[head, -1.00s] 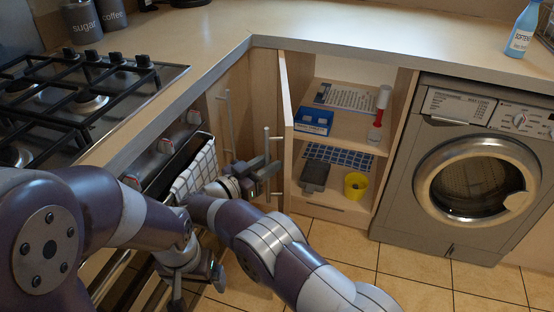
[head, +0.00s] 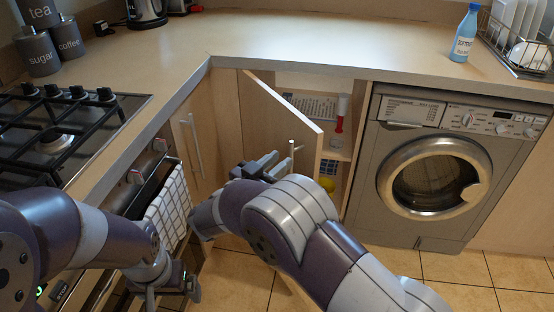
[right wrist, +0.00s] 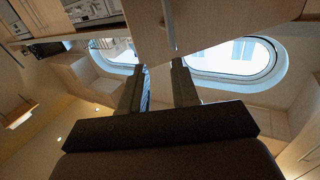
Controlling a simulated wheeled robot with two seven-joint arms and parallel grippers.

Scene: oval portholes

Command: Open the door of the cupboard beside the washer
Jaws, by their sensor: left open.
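The cupboard door (head: 280,108) beside the washer (head: 425,160) stands partly open, hinged at its left, with its outer face towards me. Its upright bar handle (head: 291,150) is near the free edge. My right gripper (head: 279,164) is at that handle in the head view, partly hidden by my own arm. In the right wrist view the fingers (right wrist: 158,68) are apart, and the door panel (right wrist: 225,28) with its handle (right wrist: 169,28) lies just past the fingertips. My left gripper (head: 172,290) is open and empty, low in front of the oven.
A checked towel (head: 168,212) hangs at the oven front. Another closed cupboard with a bar handle (head: 193,145) is at the left. Tiled floor (head: 235,270) is free below.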

